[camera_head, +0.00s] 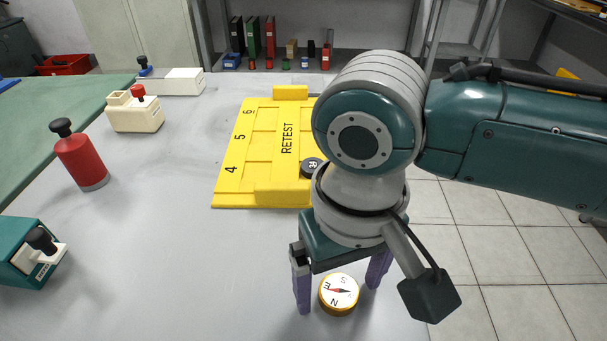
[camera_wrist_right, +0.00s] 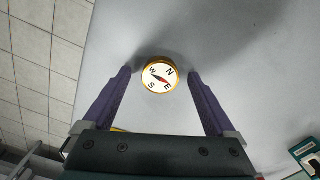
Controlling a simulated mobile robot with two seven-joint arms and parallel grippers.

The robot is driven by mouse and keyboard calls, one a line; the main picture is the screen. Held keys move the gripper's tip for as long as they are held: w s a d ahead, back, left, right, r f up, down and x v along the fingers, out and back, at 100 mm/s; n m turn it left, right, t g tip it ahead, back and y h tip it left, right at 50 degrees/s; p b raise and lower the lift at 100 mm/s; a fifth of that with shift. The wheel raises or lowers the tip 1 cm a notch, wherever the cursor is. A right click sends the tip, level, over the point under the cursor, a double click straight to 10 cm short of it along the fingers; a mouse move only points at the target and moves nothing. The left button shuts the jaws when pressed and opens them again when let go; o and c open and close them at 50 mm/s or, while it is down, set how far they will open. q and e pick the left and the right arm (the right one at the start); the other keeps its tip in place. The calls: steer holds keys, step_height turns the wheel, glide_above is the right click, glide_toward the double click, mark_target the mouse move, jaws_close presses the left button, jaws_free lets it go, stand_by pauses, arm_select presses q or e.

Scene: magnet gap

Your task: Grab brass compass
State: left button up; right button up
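The brass compass (camera_head: 339,293) is a small round disc with a gold rim, a white face with letters and a red needle. It lies face up on the grey table (camera_head: 170,270) near the table's right edge. My right gripper (camera_head: 337,297) is over it, with one purple finger on each side and open. In the right wrist view the compass (camera_wrist_right: 159,75) sits between and just beyond the open fingertips (camera_wrist_right: 158,70), with a gap on both sides. My left gripper is not in view.
A yellow RETEST tray (camera_head: 232,172) with numbered slots lies behind my right arm, a black round piece (camera_head: 311,168) on it. A red cylinder (camera_head: 82,160), cream block (camera_head: 135,115), white block (camera_head: 180,82) and teal box (camera_head: 28,253) stand left. The table's middle is clear.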

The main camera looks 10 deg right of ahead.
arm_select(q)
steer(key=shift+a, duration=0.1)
arm_select(e)
jaws_close()
stand_by(0.4)
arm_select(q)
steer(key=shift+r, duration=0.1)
arm_select(e)
steer(key=shift+r, duration=0.1)
